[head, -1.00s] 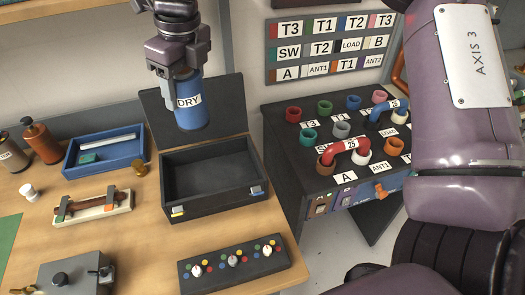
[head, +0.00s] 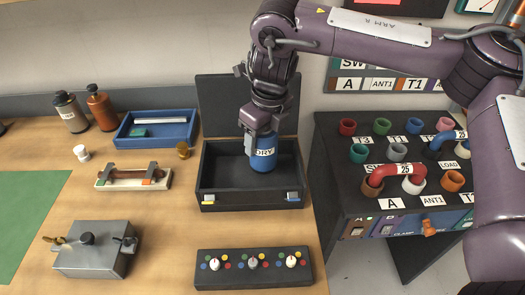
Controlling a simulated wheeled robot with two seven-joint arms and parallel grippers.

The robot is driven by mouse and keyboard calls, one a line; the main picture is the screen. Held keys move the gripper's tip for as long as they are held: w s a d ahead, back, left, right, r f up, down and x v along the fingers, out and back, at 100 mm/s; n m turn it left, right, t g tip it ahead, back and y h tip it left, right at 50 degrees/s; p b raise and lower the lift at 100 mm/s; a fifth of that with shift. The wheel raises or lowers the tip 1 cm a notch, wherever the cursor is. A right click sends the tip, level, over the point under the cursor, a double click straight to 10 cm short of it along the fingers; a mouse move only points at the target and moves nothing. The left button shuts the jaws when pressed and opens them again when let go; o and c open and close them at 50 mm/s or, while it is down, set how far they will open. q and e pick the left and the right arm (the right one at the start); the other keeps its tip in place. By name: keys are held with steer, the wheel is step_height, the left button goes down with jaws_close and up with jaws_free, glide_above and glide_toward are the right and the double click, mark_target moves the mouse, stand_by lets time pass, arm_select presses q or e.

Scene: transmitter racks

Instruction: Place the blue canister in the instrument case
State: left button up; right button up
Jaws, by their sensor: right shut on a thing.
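The blue canister (head: 264,158) with a white label is held upright by my right gripper (head: 257,131), which is shut on its upper part. The instrument case (head: 222,192) is a black open box on the wooden table, with its lid raised at the back. In the head view the canister shows in front of the case's opening, over its right half. Its lower end appears within the case walls; whether it touches the case floor I cannot tell. My left gripper is not in view.
A blue tray (head: 184,128) stands left of the case. A panel with knobs (head: 217,274) lies in front of it, and a grey metal box (head: 95,259) at front left. Two bottles (head: 101,110) stand at the back left. The rack with coloured sockets (head: 350,180) is on the right.

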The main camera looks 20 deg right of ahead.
mark_target(262, 151)
steer(key=shift+f, duration=2)
steer(key=o, duration=1.2)
steer(key=shift+f, duration=0.15)
steer(key=shift+c, duration=0.2)
steer(key=r, duration=0.4)
steer(key=s+r, duration=0.1)
steer(key=r, duration=0.3)
steer(key=r+p, duration=0.1)
steer(key=r, duration=0.3)
steer(key=shift+s+d+r, duration=0.1)
steer(key=shift+s+d, duration=0.2)
steer(key=shift+d, duration=0.1)
